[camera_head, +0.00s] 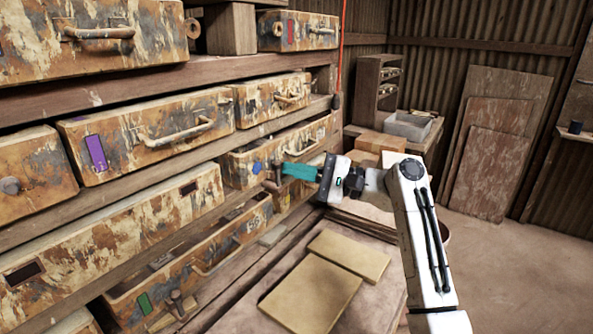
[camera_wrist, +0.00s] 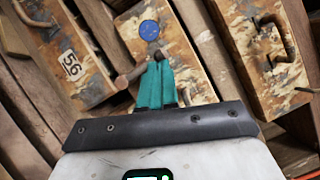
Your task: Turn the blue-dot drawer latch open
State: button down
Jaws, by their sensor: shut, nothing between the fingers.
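The blue-dot drawer (camera_head: 237,168) is a rusty, peeling box front in the middle shelf row, and its blue dot (camera_head: 257,167) shows near my fingertips. The dot also shows in the wrist view (camera_wrist: 149,30), on the drawer front just beyond my fingers. A brown rod-like latch (camera_wrist: 126,79) lies just below the dot there, its right end partly hidden by my fingertips. My gripper (camera_head: 285,171) has teal fingers, shut and empty, pointing left at the drawer front. The fingertips (camera_wrist: 158,62) are at the latch; I cannot tell whether they touch it.
A purple-marked drawer (camera_head: 140,135) with a handle is up and left. A green-marked drawer (camera_head: 160,285) is lower down. A drawer with a handle (camera_wrist: 270,50) is right in the wrist view. Flat tan boards (camera_head: 312,292) lie below my arm. Open floor (camera_head: 505,275) is at right.

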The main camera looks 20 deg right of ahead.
jog(key=n, duration=0.1)
jog(key=a+n+g+h, duration=0.1)
jog(key=s+n, duration=0.1)
jog(key=n, duration=0.1)
jog(key=shift+a+r, duration=0.25)
jog(key=shift+a, duration=0.05)
jog(key=n+h, duration=0.1)
jog(key=s+a+n+g+h, duration=0.1)
jog(key=n, duration=0.1)
jog(key=shift+a, duration=0.15)
jog(key=shift+s+a+f+n+t+h, duration=0.15)
jog(key=shift+s+a+f+n+h, duration=0.2)
jog(key=shift+n+h, duration=0.5)
jog(key=shift+s+a+f+n+t+h, duration=0.2)
jog(key=shift+a+f+n+h, duration=0.3)
jog(key=shift+n, duration=0.65)
jog(key=shift+s+a+f+n+t+h, duration=0.15)
jog(key=shift+s+a+f+n+h, duration=0.2)
jog(key=shift+n+h, duration=0.55)
jog(key=shift+f, duration=0.1)
